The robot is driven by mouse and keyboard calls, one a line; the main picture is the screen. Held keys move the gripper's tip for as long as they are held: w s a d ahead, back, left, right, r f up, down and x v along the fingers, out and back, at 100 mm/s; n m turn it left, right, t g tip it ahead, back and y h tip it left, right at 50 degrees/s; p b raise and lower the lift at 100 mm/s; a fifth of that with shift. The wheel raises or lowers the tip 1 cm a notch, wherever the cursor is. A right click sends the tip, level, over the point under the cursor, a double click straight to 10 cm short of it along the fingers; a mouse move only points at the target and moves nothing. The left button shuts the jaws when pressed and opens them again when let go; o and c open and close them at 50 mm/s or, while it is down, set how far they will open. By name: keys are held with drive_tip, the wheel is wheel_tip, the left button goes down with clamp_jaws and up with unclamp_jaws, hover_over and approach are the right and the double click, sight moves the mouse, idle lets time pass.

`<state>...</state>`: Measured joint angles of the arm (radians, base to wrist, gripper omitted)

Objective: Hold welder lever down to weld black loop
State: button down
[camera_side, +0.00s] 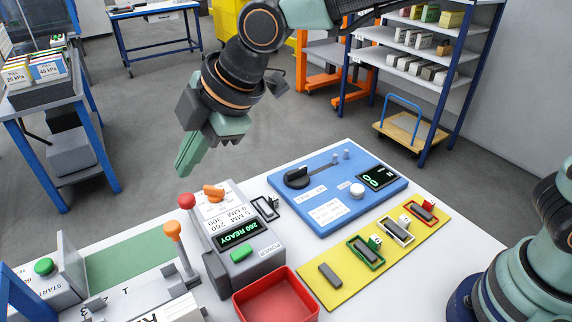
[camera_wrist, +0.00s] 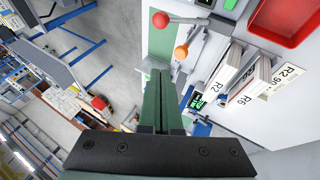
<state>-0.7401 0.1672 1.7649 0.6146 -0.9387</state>
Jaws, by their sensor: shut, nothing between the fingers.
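The welder (camera_side: 235,230) is a grey box on the white table with a display reading "260 READY". A lever with a red ball (camera_side: 186,201) and a lever with an orange knob (camera_side: 172,229) stand at its left side; both show in the wrist view, the red ball (camera_wrist: 160,19) above the orange knob (camera_wrist: 181,52). A black loop (camera_side: 265,208) lies against the welder's right side; whether it is in the welder I cannot tell. My gripper (camera_side: 184,172) is shut and empty, its tip above the red ball in the side view and apart from it; its fingers (camera_wrist: 160,75) are together.
A blue panel (camera_side: 325,190) with a black knob lies right of the welder. A yellow mat (camera_side: 345,282) holds green, white and red loops with dark bars. A red tray (camera_side: 276,297) stands in front. A box with a green button (camera_side: 45,267) is at left.

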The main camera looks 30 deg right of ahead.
hover_over(190, 213)
drive_tip(key=s+a, duration=0.2)
wheel_tip(190, 213, down, 6)
drive_tip(key=shift+w+d+f, duration=0.25)
drive_tip(key=shift+d+f, duration=0.1)
drive_tip(key=shift+f, duration=0.25)
drive_tip(key=shift+w+d+f, duration=0.3)
drive_tip(key=shift+d+f, duration=0.05)
drive_tip(key=shift+f, duration=0.3)
drive_tip(key=shift+w+d+f, duration=0.25)
drive_tip(key=shift+d+f, duration=0.1)
drive_tip(key=shift+f, duration=0.25)
drive_tip(key=shift+w, duration=0.15)
